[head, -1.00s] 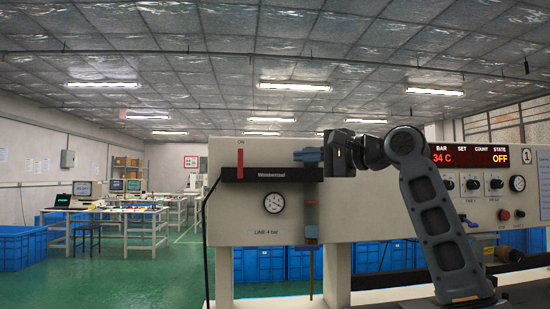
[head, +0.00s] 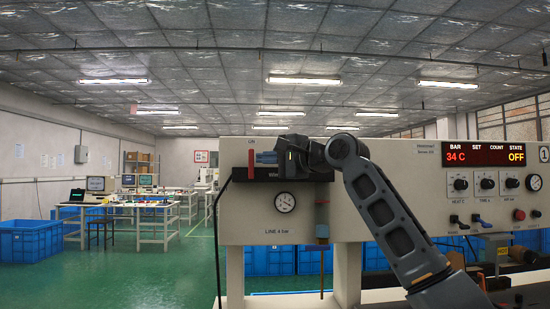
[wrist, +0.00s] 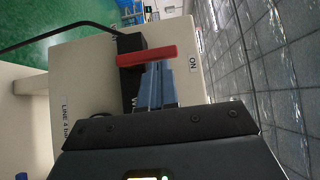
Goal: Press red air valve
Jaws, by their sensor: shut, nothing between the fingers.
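The red air valve lever (head: 251,158) stands upright on the left end of the machine's front panel, under a small ON label. In the wrist view the red lever (wrist: 147,56) lies across the picture, just beyond my fingertips. My gripper (head: 257,157) has its blue fingers shut and empty, pointing left at the lever's side. The fingertips (wrist: 152,64) meet the lever in the wrist picture; I cannot tell whether they touch or leave a small gap. The black valve body below is partly hidden by my gripper.
A pressure gauge (head: 285,202) sits below the valve on the pale panel (head: 240,225). A red display (head: 485,155), knobs and switches are at the panel's right. Blue crates (head: 275,260) stand behind. Open green floor (head: 150,260) is at left.

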